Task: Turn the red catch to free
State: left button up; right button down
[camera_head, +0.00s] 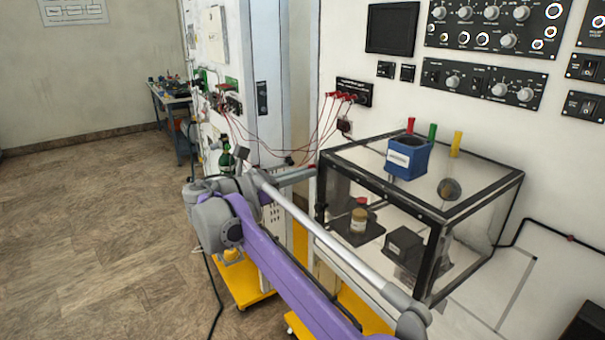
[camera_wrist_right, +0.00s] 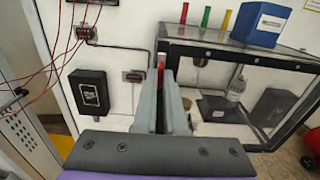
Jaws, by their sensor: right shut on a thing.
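The red catch (camera_wrist_right: 161,75) shows as a small red piece at the left front edge of the clear, black-framed case (camera_head: 345,170). It also shows in the wrist view on the case frame (camera_wrist_right: 225,47). My right gripper (camera_wrist_right: 162,84) is shut on the red catch, with a grey finger on either side of it. In the head view my right gripper (camera_head: 305,173) reaches right to the case's left corner. The fingers hide most of the catch, so I cannot tell its exact angle. My left gripper is not in view.
A blue box (camera_head: 408,157) and red (camera_head: 410,125), green (camera_head: 432,131) and yellow (camera_head: 456,142) upright pieces stand on the case. A jar (camera_head: 359,220) and dark block (camera_head: 403,243) are inside. Red cables (camera_head: 325,122) hang nearby. The floor at left is clear.

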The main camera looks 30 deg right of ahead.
jog(key=shift+f, duration=0.1)
jog(key=c, duration=1)
grip_release()
jog(key=shift+a, duration=0.1)
jog(key=a, duration=0.7)
jog(key=s+a, duration=0.1)
jog(key=a, duration=0.2)
jog(key=shift+a, duration=0.3)
